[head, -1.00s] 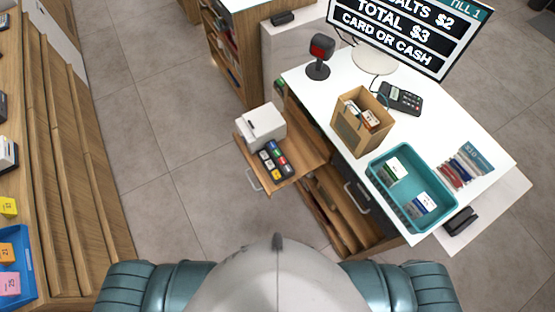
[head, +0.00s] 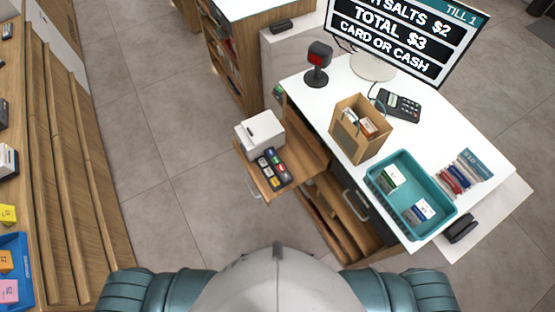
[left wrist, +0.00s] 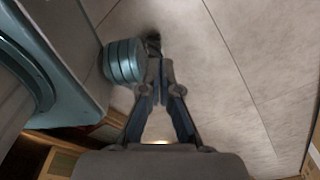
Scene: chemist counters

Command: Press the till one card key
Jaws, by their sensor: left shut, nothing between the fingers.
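The till screen (head: 398,40) at the upper right of the head view reads "TILL 1", "TOTAL $3" and "CARD OR CASH". A black key block (head: 272,169) with several coloured keys sits on a pulled-out wooden shelf (head: 306,157), in front of a white printer-like box (head: 262,133). The key labels are too small to read. My left gripper (left wrist: 161,72) shows only in the left wrist view. Its fingers are together and empty, above the grey floor and away from the keys. My right gripper is in neither view.
On the white counter (head: 470,140) stand a red-faced scanner (head: 318,58), a card terminal (head: 399,104), a cardboard box (head: 345,143) and a teal tray (head: 447,218) with small packs. Wooden shelving (head: 78,170) stands at the left. The floor between is clear.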

